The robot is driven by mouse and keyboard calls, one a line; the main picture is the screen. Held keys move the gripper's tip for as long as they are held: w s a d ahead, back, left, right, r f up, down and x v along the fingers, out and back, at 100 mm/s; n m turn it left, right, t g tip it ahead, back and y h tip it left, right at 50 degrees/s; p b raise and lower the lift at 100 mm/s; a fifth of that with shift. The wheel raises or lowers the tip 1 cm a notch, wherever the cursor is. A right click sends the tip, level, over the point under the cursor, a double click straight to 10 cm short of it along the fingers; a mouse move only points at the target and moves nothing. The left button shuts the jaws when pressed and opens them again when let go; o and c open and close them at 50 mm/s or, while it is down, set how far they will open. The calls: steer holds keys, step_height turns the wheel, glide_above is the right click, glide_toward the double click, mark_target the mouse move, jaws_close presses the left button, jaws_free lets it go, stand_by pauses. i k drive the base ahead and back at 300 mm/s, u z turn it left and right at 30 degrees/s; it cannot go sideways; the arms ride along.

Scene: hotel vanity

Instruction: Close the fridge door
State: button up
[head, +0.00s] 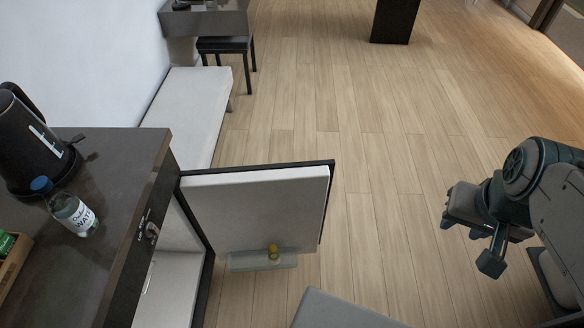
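The fridge door (255,210) stands wide open in the head view, swung out from the dark cabinet at the left. Its white inner side faces me and its dark edge runs along the top and right. The white fridge interior (168,285) shows below the counter. My gripper (468,238) is at the right, well apart from the door, with the wooden floor between them. Its fingers are spread apart and nothing shows between them.
A dark counter (110,190) above the fridge bears a black kettle (32,145), a water bottle (72,208) and a tray (12,262). A pale bench (195,105) and a dark stool (226,47) stand behind the door. Open floor (385,150) lies right of the door.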

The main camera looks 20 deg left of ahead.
mark_target(241, 212)
steer(key=i, duration=3.7)
steer(key=u, duration=4.95)
steer(key=i, duration=0.3)
steer(key=z, duration=0.55)
